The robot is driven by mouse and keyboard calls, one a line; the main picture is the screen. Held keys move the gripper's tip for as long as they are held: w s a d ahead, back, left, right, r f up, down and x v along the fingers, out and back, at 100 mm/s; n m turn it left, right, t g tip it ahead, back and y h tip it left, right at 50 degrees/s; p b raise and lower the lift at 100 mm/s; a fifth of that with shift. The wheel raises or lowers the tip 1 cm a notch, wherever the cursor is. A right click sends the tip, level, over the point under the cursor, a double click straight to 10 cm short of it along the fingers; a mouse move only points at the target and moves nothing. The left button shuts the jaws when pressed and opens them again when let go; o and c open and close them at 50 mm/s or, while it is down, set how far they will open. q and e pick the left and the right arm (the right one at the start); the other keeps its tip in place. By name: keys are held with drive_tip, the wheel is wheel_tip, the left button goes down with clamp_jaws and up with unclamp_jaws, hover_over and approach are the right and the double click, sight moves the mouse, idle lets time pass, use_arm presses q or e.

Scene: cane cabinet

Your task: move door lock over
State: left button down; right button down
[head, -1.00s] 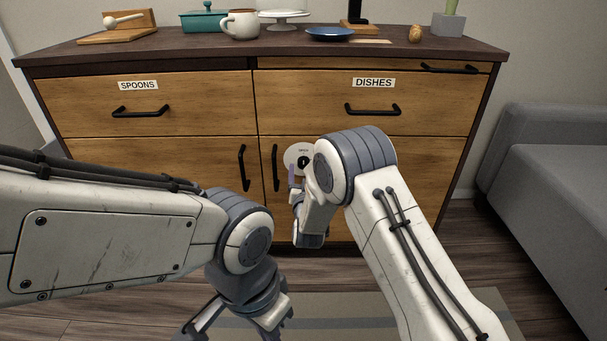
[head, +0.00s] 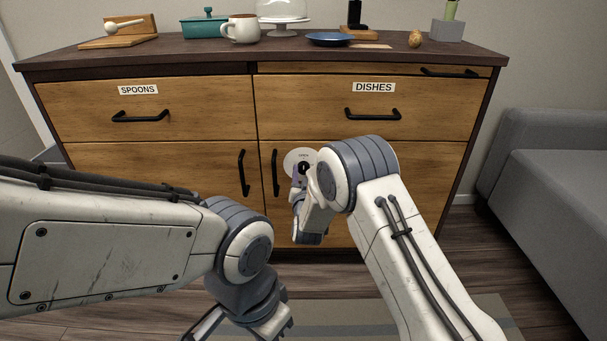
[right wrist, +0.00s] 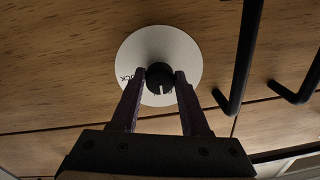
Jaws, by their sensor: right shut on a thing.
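The door lock is a black knob (right wrist: 160,77) at the middle of a white round plate (right wrist: 185,58) on the right cabinet door. In the head view the plate (head: 291,158) shows beside the door handle, partly hidden by my right arm. My right gripper (right wrist: 160,76) has its two fingers on either side of the knob and is shut on it. In the head view my right gripper (head: 299,176) is mostly hidden behind its wrist. My left gripper (head: 240,328) hangs low in front of the cabinet, cut off by the bottom edge, away from the lock.
Black vertical handles (head: 275,172) (head: 243,172) stick out from both doors near the lock. Drawers labelled SPOONS (head: 138,90) and DISHES (head: 373,87) are above. Dishes stand on the cabinet top (head: 150,58). A grey sofa (head: 550,180) is at the right.

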drive_tip(key=m+b, duration=0.1)
drive_tip(key=m, duration=0.3)
drive_tip(key=shift+a+f+m, duration=0.1)
drive_tip(key=shift+m, duration=0.3)
drive_tip(key=m+b, duration=0.2)
drive_tip(key=m, duration=0.2)
drive_tip(key=shift+m, duration=0.3)
drive_tip(key=m+b, duration=0.2)
drive_tip(key=m, duration=0.3)
drive_tip(key=shift+a+m+b, duration=0.1)
drive_tip(key=shift+m+b, duration=0.2)
drive_tip(key=shift+r+m+h+b, duration=0.15)
drive_tip(key=shift+m+b, duration=0.25)
drive_tip(key=shift+m, duration=0.35)
drive_tip(key=shift+r+m+h+b, duration=0.15)
drive_tip(key=shift+m+b, duration=0.25)
drive_tip(key=shift+m, duration=0.35)
drive_tip(key=shift+c, duration=2)
unclamp_jaws()
